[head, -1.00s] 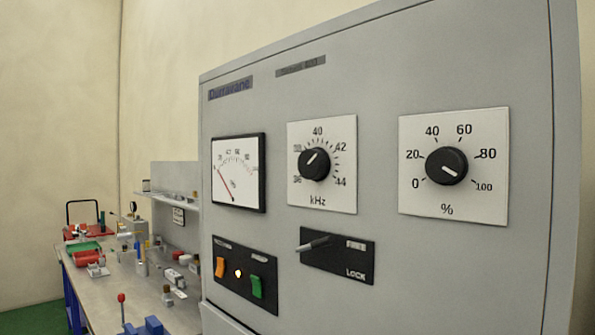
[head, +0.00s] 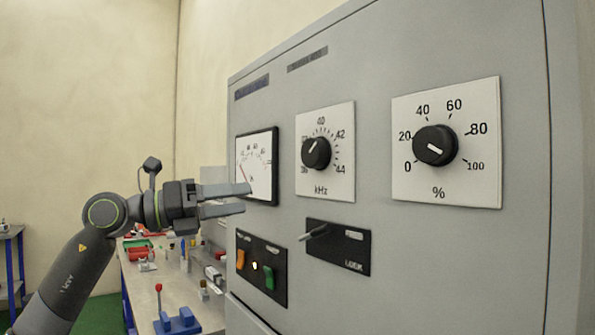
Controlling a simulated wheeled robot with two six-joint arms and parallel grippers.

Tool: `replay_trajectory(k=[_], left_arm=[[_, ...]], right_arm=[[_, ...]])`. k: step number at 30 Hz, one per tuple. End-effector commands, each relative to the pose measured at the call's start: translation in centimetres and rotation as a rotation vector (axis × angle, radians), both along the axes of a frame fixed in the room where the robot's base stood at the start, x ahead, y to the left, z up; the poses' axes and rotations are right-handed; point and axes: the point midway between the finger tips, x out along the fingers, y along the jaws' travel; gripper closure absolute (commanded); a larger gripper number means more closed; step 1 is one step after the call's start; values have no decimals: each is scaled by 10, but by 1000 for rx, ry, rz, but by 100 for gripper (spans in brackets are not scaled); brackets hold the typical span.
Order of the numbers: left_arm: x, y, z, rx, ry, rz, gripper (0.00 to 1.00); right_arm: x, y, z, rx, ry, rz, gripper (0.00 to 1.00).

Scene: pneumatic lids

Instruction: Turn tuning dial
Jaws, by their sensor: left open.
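The tuning dial is the black knob (head: 316,153) on the white kHz plate (head: 325,178) of the grey cabinet. Its white pointer line slants toward the upper right, roughly toward 40. My left gripper (head: 247,199) comes in from the left, fingers open and empty. In the picture its fingertips lie in front of the lower part of the analog meter (head: 257,166), left of the dial and apart from it. I cannot tell how far they stand from the panel. My right gripper is out of view.
A larger % knob (head: 435,146) sits right of the dial. Below the dial is a lock lever (head: 313,233) on a black plate. Orange (head: 240,259) and green (head: 268,277) switches lie below the meter. A cluttered workbench (head: 140,279) stands at the left.

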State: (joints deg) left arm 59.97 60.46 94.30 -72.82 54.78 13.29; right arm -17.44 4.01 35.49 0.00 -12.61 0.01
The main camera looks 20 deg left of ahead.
Motion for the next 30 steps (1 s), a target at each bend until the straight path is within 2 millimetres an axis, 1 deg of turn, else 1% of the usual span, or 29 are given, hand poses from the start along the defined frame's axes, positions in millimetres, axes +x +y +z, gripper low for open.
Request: replay_trajectory(k=[1, 3, 6, 9, 11, 14, 17, 20, 30], left_arm=[[-26, -5, 21, 108, -81, 36, 33], [-53, -8, 42, 235, -165, 98, 33], [-83, -8, 62, 363, -255, 186, 33], [-102, -6, 74, 437, -308, 253, 33], [-108, -4, 78, 461, -325, 277, 33], [-110, -6, 81, 475, -335, 292, 33], [-104, -10, 82, 474, -334, 289, 33], [-95, -18, 83, 473, -334, 285, 33], [-55, -49, 83, 470, -333, 284, 33]], right_arm=[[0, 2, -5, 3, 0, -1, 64], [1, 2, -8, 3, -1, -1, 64], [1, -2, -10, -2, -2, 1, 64], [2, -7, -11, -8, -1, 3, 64], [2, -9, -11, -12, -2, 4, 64], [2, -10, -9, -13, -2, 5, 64], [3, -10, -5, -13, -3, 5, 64], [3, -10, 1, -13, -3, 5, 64], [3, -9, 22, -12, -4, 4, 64]])
